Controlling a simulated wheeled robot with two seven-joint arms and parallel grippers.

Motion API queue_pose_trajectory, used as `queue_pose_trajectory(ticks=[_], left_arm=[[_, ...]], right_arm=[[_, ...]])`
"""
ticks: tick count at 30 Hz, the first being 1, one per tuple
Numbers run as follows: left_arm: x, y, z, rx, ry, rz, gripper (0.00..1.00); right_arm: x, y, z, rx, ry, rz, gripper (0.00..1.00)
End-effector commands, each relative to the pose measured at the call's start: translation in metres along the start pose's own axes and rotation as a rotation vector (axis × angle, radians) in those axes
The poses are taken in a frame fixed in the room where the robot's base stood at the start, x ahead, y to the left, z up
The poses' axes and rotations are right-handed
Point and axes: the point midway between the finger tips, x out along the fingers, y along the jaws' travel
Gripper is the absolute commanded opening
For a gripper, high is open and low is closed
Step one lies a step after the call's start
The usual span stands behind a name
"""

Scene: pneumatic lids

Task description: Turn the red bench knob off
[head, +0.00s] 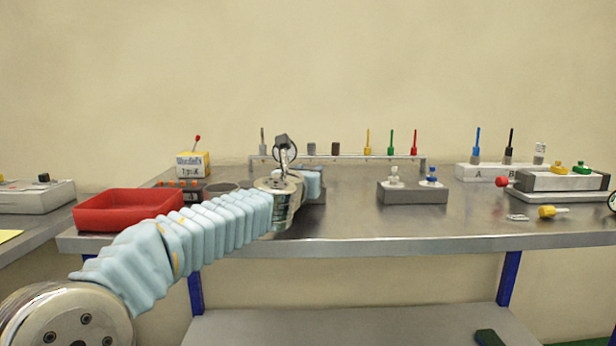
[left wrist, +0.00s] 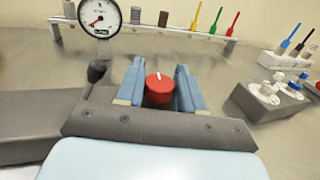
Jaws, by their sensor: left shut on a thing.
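The red bench knob (left wrist: 159,92) shows in the left wrist view, with a short white mark on its top pointing up and slightly left in the picture. My left gripper (left wrist: 158,78) has its two blue fingers on either side of the knob and is shut on it. In the head view my left arm reaches over the bench (head: 350,226), and its wrist hides the knob. My right gripper is in neither view.
A round gauge (left wrist: 100,17) and a dark-tipped lever (left wrist: 96,72) stand close left of the fingers. A grey block with white and blue valves (head: 412,193) stands to the right. A red tray (head: 128,213) sits at left. Bare bench lies between the wrist and grey block.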

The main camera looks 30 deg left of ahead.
Motion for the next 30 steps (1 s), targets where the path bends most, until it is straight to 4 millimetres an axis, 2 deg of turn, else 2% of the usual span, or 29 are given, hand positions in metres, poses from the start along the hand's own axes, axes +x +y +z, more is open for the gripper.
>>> queue_pose_trajectory(ticks=[10, 11, 14, 24, 26, 30], left_arm=[[0.0, 0.0, 0.001, 0.0, -0.001, -0.002, 0.07], [0.0, 0.0, 0.001, 0.0, -0.001, -0.001, 0.4], [0.0, 0.0, 0.001, 0.0, -0.001, -0.001, 0.55], [-0.003, 0.0, 0.001, -0.001, -0.001, -0.001, 0.57], [-0.009, 0.001, 0.001, -0.001, -0.001, -0.001, 0.57], [-0.036, 0.001, 0.001, -0.003, -0.003, -0.002, 0.57]], right_arm=[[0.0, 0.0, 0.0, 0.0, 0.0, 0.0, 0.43], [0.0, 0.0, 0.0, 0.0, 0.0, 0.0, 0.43], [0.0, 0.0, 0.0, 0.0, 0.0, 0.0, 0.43], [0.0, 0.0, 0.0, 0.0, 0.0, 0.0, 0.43], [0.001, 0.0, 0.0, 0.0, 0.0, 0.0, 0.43], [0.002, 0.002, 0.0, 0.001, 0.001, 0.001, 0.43]])
